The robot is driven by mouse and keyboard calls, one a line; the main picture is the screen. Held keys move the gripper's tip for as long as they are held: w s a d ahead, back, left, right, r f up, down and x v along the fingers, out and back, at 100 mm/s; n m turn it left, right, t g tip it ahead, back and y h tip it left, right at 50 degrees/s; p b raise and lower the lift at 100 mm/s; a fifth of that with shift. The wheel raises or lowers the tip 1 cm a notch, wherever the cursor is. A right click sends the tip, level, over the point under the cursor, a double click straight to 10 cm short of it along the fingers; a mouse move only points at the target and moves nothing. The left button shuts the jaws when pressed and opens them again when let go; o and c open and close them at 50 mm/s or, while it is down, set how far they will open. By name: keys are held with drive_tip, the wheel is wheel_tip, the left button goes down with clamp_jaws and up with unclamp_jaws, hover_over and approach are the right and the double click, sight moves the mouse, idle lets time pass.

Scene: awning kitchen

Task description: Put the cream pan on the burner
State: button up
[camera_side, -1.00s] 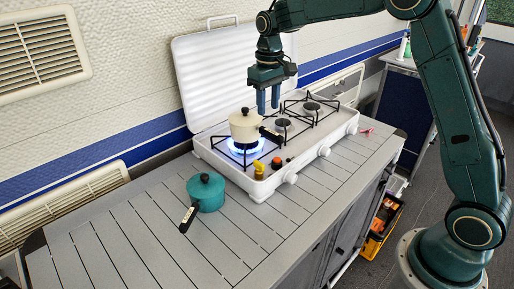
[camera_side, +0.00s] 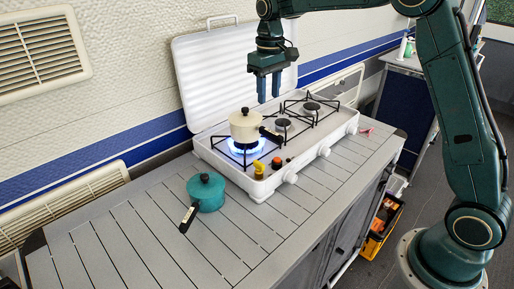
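The cream pan (camera_side: 244,128), with a dark knob on its lid and a dark handle pointing right, sits upright on the left burner (camera_side: 240,149) of the white stove. A blue flame glows around and below it. My gripper (camera_side: 268,100) is above and to the right of the pan, apart from it, pointing down. Its two fingers are spread with a gap between them and nothing in it.
A teal pan (camera_side: 207,194) with a dark handle stands on the slatted counter (camera_side: 130,240) in front of the stove. The raised white stove lid (camera_side: 215,75) stands behind. Stove knobs (camera_side: 291,177) line the front edge. The counter's left part is clear.

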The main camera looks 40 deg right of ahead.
drive_tip(key=s+a+r+t, duration=0.1)
drive_tip(key=s+r, duration=0.3)
drive_tip(key=s, duration=0.4)
drive_tip(key=s+a+r+t, duration=0.15)
drive_tip(key=s+r, duration=0.25)
drive_tip(key=s, duration=0.4)
drive_tip(key=s+f+t, duration=0.3)
drive_tip(key=s+f, duration=0.1)
drive_tip(key=s, duration=1.3)
drive_tip(key=shift+a, duration=0.45)
drive_tip(key=shift+f, duration=0.1)
